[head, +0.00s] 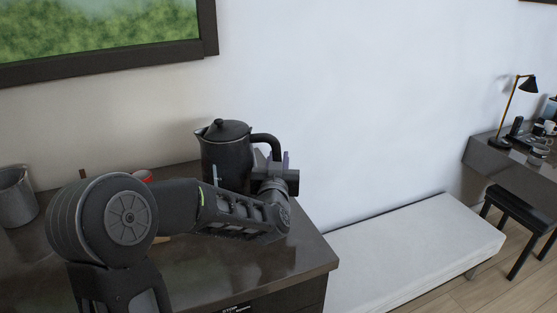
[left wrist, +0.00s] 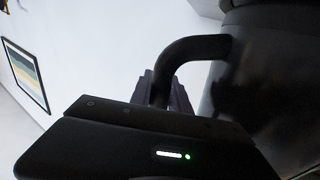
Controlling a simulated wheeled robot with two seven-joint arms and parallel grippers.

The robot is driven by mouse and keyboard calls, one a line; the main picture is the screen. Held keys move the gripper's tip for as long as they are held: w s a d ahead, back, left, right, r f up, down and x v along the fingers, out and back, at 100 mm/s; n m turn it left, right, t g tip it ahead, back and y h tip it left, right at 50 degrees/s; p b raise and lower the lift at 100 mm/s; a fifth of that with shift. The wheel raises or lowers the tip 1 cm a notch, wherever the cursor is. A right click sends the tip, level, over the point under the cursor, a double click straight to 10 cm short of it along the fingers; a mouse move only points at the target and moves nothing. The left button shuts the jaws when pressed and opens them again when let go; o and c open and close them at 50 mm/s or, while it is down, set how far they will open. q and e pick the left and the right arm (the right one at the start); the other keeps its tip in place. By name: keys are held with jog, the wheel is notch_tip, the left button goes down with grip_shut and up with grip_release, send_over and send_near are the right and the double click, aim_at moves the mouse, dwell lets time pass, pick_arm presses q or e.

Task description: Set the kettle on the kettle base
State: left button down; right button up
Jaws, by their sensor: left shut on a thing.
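The dark grey kettle (head: 225,155) stands upright over the right part of the dark cabinet top, with its spout to the left and its handle to the right. My left gripper (head: 276,163) is shut on the kettle's handle. In the left wrist view the fingers (left wrist: 166,92) close around the lower end of the curved black handle (left wrist: 190,48), beside the kettle body (left wrist: 268,75). My forearm hides the kettle's bottom, so I cannot tell whether it touches the surface. I cannot make out the kettle base. My right gripper is not in view.
The dark cabinet top (head: 275,255) is clear at its front right. A grey metal container (head: 14,196) stands at its left. A small red item (head: 143,176) is partly hidden behind my arm. A white bench (head: 415,245) is to the right, with a desk (head: 500,150) beyond.

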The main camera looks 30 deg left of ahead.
pick_arm(q)
jog(key=shift+r, duration=0.25)
jog(key=shift+f+b, duration=0.65)
jog(key=shift+b, duration=0.25)
dwell(0.4)
jog(key=c, duration=1.5)
grip_release()
jog(key=shift+b+v, duration=0.35)
jog(key=shift+v, duration=5.2)
jog(key=shift+f, duration=0.15)
